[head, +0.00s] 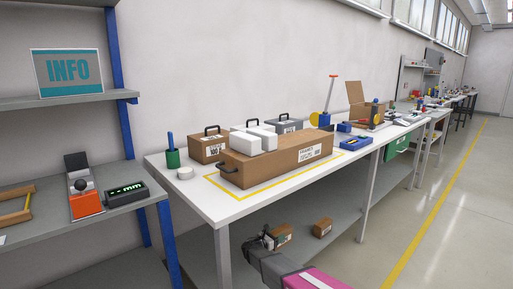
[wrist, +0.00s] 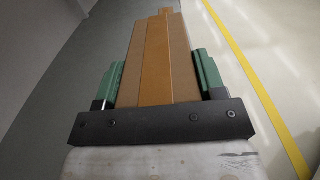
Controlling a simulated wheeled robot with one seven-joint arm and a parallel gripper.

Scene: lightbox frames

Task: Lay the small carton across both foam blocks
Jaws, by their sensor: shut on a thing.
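The two white foam blocks, one on the left (head: 245,142) and one on the right (head: 265,137), lie side by side on top of a long brown case (head: 285,162) on the workbench. My gripper (head: 269,240) is low in front of the bench, below its top and well apart from the blocks. It is shut on the small brown carton (head: 283,234). In the wrist view the carton (wrist: 157,65) fills the space between the green finger pads, with a tape strip along its middle. The foam blocks are not in the wrist view.
Yellow tape (head: 245,192) borders the case on the white bench top (head: 207,192). Handled boxes (head: 208,148) stand behind it, a green cup (head: 172,158) at left and a blue tray (head: 354,143) at right. Another carton (head: 322,227) sits on the lower shelf. The floor at right is clear.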

